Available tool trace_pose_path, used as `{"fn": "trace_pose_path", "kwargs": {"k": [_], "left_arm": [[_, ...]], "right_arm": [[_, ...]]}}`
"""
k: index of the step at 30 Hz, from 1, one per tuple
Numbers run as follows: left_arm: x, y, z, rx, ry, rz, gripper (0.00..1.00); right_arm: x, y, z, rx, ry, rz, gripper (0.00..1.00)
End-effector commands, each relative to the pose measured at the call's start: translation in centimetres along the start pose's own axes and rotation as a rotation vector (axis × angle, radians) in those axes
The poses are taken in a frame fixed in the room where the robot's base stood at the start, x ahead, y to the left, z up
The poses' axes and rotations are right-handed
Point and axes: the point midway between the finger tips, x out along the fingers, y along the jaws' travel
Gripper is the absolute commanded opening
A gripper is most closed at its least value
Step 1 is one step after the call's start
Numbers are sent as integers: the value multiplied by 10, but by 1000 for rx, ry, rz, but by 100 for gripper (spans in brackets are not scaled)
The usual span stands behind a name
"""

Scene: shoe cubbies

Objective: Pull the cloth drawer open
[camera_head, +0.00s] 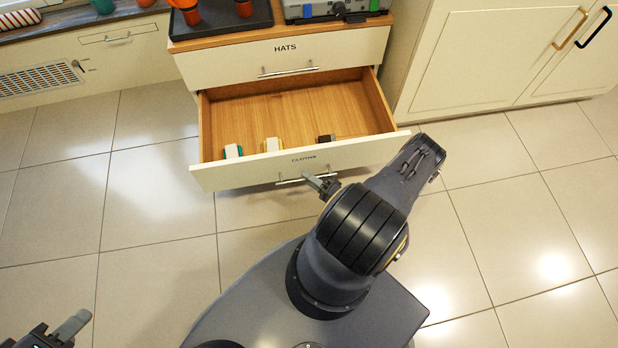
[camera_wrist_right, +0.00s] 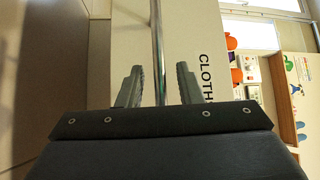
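The cloth drawer (camera_head: 294,161), labelled CLOTHS, stands pulled out below the HATS drawer, with its wooden inside showing. Its metal bar handle (camera_head: 290,181) is on the front panel. My right gripper (camera_head: 321,184) is at the right part of this handle. In the right wrist view, the handle bar (camera_wrist_right: 157,45) runs between the two fingers of the right gripper (camera_wrist_right: 159,85). A gap shows on each side of the bar, so the fingers are open around it. My left gripper (camera_head: 65,328) is at the bottom left corner, partly cut off and away from the drawer.
The closed HATS drawer (camera_head: 285,61) is above. A cabinet (camera_head: 480,50) stands at the right. Tiled floor (camera_head: 130,200) is clear at the left.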

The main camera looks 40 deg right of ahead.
Motion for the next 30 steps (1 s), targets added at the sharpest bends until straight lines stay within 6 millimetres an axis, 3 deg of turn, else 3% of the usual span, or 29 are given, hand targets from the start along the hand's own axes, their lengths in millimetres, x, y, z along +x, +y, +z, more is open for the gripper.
{"fn": "trace_pose_path", "kwargs": {"k": [15, 30], "left_arm": [[-9, 4, -4, 0, 0, 0, 36], [-9, 4, -4, 0, 0, 0, 36]], "right_arm": [[-72, 0, 0, -1, 2, 3, 32], [-77, 0, 0, 0, 1, 1, 32]]}}
